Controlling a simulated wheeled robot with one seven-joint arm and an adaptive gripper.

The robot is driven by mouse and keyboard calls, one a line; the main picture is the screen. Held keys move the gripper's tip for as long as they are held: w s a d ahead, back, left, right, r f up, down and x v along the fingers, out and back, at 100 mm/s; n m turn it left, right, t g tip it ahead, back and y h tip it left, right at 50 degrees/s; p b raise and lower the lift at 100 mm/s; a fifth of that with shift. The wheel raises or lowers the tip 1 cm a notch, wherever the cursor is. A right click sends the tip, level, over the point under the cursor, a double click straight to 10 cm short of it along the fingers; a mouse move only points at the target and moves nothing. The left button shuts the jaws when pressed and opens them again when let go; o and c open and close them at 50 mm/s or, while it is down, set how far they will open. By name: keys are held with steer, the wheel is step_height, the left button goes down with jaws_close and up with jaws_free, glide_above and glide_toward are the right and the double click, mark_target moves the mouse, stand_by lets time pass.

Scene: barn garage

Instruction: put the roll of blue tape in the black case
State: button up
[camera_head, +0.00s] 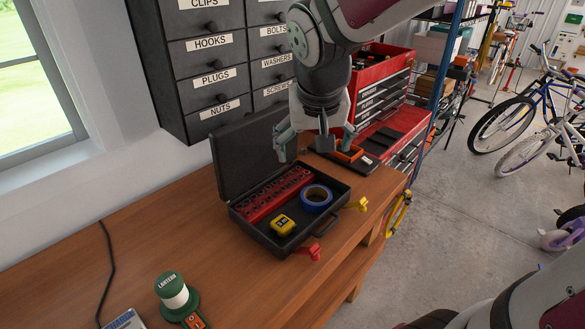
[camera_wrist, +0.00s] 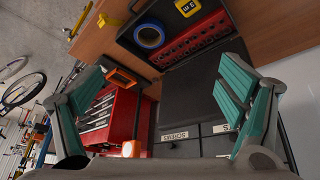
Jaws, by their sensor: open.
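The roll of blue tape (camera_head: 316,199) lies flat inside the open black case (camera_head: 267,238), toward its right side. The case sits on the wooden workbench with its lid raised against the wall side. In the wrist view the blue tape (camera_wrist: 149,36) and the case's open lid (camera_wrist: 191,85) also show. My gripper (camera_head: 316,143) is open and empty, above and behind the case, apart from the tape. In the wrist view its teal fingers (camera_wrist: 162,95) are spread wide.
The case also holds a red socket rail (camera_head: 272,195) and a yellow tape measure (camera_head: 282,224). A red and a yellow clamp (camera_head: 357,204) grip the bench's front edge. Labelled drawers (camera_head: 218,77) hang behind; a red tool chest (camera_head: 380,90) stands beyond. A green lantern (camera_head: 176,296) stands at front left.

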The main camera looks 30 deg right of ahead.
steer(key=s+a+r+n+y, duration=0.1)
steer(key=s+a+n, duration=0.1)
steer(key=s, duration=0.5)
steer(key=s+a+r+n+t+y, duration=0.1)
steer(key=s+a+r+n, duration=0.1)
steer(key=s+a, duration=0.3)
steer(key=shift+s+a+r+n+y, duration=0.2)
steer(key=shift+s+a+n+y, duration=0.1)
steer(key=shift+s, duration=0.75)
steer(key=shift+w, duration=0.1)
steer(key=shift+w+f+b, duration=1.2)
steer(key=shift+w+b, duration=0.05)
